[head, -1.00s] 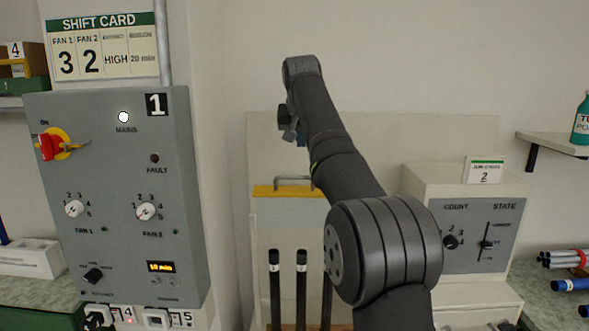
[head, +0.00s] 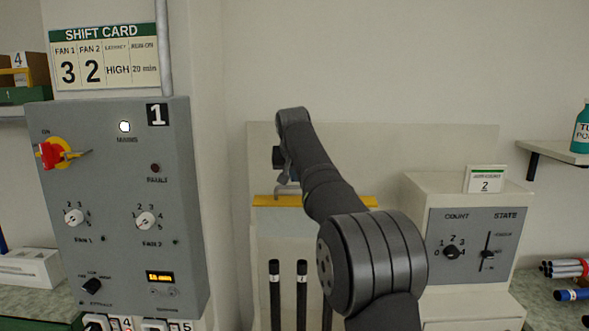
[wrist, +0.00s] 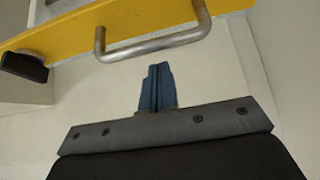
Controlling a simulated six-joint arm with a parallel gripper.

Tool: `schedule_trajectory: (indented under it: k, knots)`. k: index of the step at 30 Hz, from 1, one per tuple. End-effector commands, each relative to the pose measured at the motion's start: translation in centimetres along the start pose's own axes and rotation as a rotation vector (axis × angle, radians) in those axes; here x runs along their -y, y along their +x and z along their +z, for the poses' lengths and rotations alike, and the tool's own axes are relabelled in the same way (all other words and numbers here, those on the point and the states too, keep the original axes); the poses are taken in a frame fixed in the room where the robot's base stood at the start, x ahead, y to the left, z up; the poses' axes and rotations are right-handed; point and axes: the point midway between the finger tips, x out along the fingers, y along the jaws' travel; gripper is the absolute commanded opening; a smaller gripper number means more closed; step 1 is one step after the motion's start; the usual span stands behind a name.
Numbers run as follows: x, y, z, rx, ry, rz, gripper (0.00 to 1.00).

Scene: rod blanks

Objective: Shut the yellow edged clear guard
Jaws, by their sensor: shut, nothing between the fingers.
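The clear guard has a yellow edge (head: 272,201), with a metal bar handle (head: 282,189) on it. It stands raised above upright black-topped rods (head: 275,285). My arm covers part of the edge. In the wrist view the yellow edge (wrist: 60,37) runs across the top, and the handle (wrist: 152,52) projects from it towards my gripper. My gripper (wrist: 158,68) is shut and empty, its blue fingers together just short of the handle, with a small gap showing in the picture. In the head view my gripper is mostly hidden by its wrist, close above the handle.
A grey control panel (head: 120,255) with knobs and a red switch stands at the left. A box with COUNT and STATE controls (head: 475,260) stands right of the guard. A shelf (head: 550,152) with a teal bottle is at the far right. A pale back panel (head: 440,150) rises behind.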

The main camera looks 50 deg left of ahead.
Motion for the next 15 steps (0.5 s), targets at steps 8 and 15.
schedule_trajectory:
  k: [8,15]
  knots:
    - [0.0,-0.7,1.3,-0.002,0.000,-0.001,0.00]
    - [0.0,-0.7,1.5,-0.002,0.001,-0.001,0.00]
